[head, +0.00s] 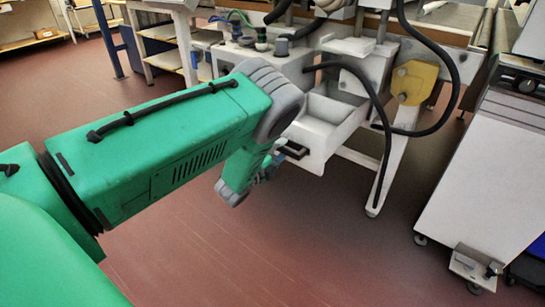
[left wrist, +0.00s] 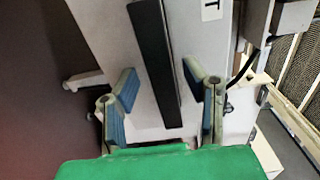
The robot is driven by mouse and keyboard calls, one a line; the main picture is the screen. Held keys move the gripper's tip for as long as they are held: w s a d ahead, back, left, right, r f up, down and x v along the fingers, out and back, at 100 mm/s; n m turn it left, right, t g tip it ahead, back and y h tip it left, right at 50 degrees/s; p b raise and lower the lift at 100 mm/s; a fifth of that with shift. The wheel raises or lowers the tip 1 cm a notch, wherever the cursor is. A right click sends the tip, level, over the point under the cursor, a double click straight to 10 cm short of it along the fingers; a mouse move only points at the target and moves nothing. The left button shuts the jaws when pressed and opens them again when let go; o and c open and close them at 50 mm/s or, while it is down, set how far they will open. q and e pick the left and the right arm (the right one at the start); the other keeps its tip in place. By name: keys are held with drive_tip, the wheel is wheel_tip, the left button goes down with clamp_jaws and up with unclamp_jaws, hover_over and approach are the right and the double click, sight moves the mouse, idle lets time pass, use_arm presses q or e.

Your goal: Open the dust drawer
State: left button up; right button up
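The dust drawer (head: 318,132) is a white box low on the white machine. It stands out from the machine, and its hollow inside shows from above. Its black bar handle (head: 294,149) is on the front face, partly hidden by my left gripper. My left gripper (head: 268,168) is right at the drawer front. In the left wrist view, the blue-padded fingers of my left gripper (left wrist: 160,78) are open, with the black handle (left wrist: 156,60) lying between them in the picture. Gaps show on both sides of the handle. My right gripper is out of view.
A yellow plate (head: 413,82) and a black hose (head: 384,130) hang right of the drawer. A white cabinet on casters (head: 485,180) stands at the right. A shelf rack (head: 165,45) is behind. The red floor before the drawer is clear.

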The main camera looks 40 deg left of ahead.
use_arm(q)
drive_tip(key=s, duration=1.1)
drive_tip(key=shift+s+a, duration=0.25)
drive_tip(key=shift+a, duration=0.1)
drive_tip(key=shift+f, duration=0.15)
drive_tip(key=s+d+f+n+g+y+p, duration=0.1)
drive_tip(key=s+d+f+n+g+p, duration=0.1)
drive_tip(key=s+n+g+p, duration=0.25)
drive_tip(key=s+d+f+n+g+y+p, duration=0.1)
drive_tip(key=s+d+f+n+g, duration=0.2)
drive_tip(key=s+n, duration=0.35)
drive_tip(key=s+d+n+g+p, duration=0.1)
drive_tip(key=s+d+n+g, duration=0.1)
drive_tip(key=s, duration=0.4)
drive_tip(key=s+d+r+n+g+h+p, duration=0.1)
drive_tip(key=s+d+n+g, duration=0.1)
drive_tip(key=s, duration=0.5)
drive_tip(key=s+d+r+n+g+p, duration=0.1)
drive_tip(key=s+d+n+g, duration=0.1)
drive_tip(key=s+d+g, duration=0.2)
drive_tip(key=s+g, duration=0.2)
drive_tip(key=shift+s+r+n+p, duration=0.2)
drive_tip(key=shift+s+n+p, duration=0.1)
drive_tip(key=shift+n+p, duration=0.1)
